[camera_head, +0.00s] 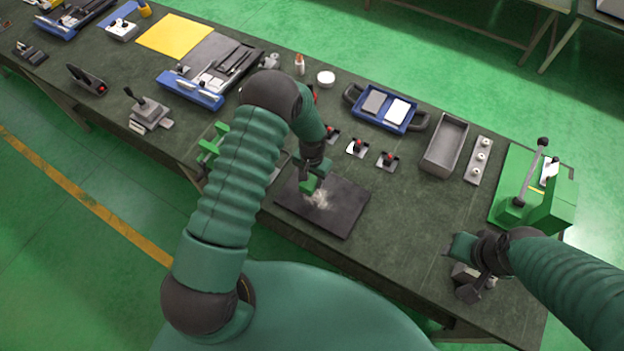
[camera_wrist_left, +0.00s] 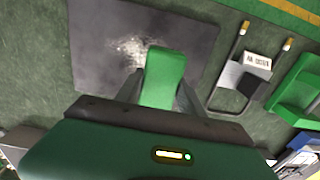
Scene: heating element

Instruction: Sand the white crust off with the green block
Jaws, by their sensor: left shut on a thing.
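My left gripper (camera_head: 309,178) is shut on the green block (camera_wrist_left: 163,77) and holds it over the dark plate (camera_head: 342,217). The white crust (camera_head: 319,198) is a pale, powdery patch near the plate's middle. In the left wrist view the crust (camera_wrist_left: 130,48) lies beside the block's end, and part of it may be hidden behind the block. I cannot tell whether the block touches the plate. My right gripper (camera_head: 466,265) is near the table's front edge at the right, away from the plate; its fingers are too unclear to read.
A green lever machine (camera_head: 535,195) stands at the right end of the workbench. A grey metal tray (camera_head: 445,145) and a blue tray (camera_head: 391,110) are behind the plate. Small red-knobbed parts (camera_head: 357,148) sit just beyond it. The bench right of the plate is clear.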

